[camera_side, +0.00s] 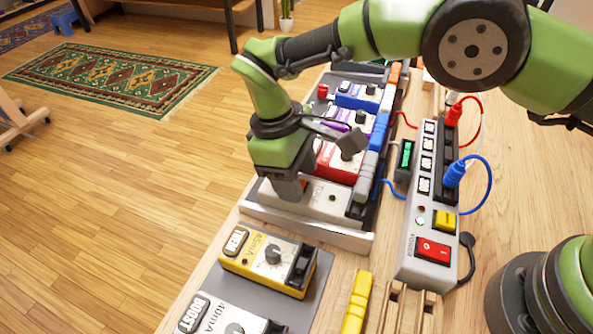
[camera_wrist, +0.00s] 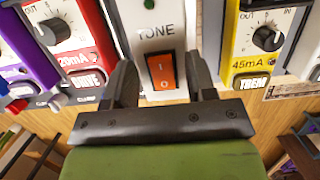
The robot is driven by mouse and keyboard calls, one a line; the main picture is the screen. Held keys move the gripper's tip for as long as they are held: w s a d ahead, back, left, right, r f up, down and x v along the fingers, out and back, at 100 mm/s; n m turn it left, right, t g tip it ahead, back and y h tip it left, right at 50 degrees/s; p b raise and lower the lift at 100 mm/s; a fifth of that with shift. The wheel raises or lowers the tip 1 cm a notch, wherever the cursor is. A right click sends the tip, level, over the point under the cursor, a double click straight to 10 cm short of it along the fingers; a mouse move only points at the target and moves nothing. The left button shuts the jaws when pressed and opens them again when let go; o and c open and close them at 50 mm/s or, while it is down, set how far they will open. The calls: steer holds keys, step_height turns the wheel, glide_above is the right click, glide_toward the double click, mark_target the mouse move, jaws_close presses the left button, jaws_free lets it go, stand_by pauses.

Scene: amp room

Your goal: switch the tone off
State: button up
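The tone pedal is a white box labelled TONE (camera_wrist: 156,32), with an orange rocker switch (camera_wrist: 161,72) marked I and O and a green light (camera_wrist: 150,4) at the top edge of the wrist view. In the side view my gripper (camera_side: 290,188) is low over the left end of the pedal. I cannot tell whether it touches.
A red DRIVE pedal (camera_wrist: 68,45) is left and a yellow 45mA pedal (camera_wrist: 250,48) right of the tone pedal in the wrist view. A power strip (camera_side: 410,235) with a red switch (camera_side: 433,250) and cables stands right of the board (camera_side: 310,233) in the side view.

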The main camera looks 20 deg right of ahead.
steer(key=v, duration=0.6)
steer(key=shift+w+a+r, duration=0.1)
steer(key=shift+r, duration=0.6)
steer(key=shift+r, duration=0.1)
steer(key=s+d+r+m+t+y, duration=0.1)
steer(key=d+r+m+t+y, duration=0.15)
steer(key=d+r, duration=0.55)
steer(key=s+d+r+m+t+y, duration=0.1)
steer(key=d+r+m, duration=0.3)
steer(key=r, duration=0.6)
steer(key=s+d+m+t, duration=0.3)
steer(key=s+d, duration=0.2)
steer(key=s, duration=0.3)
steer(key=s+d+m+t, duration=0.3)
steer(key=s+d, duration=0.2)
steer(key=s, duration=0.3)
steer(key=shift+s+d+f+y, duration=0.35)
steer(key=shift+s+f, duration=0.05)
steer(key=shift+m, duration=0.25)
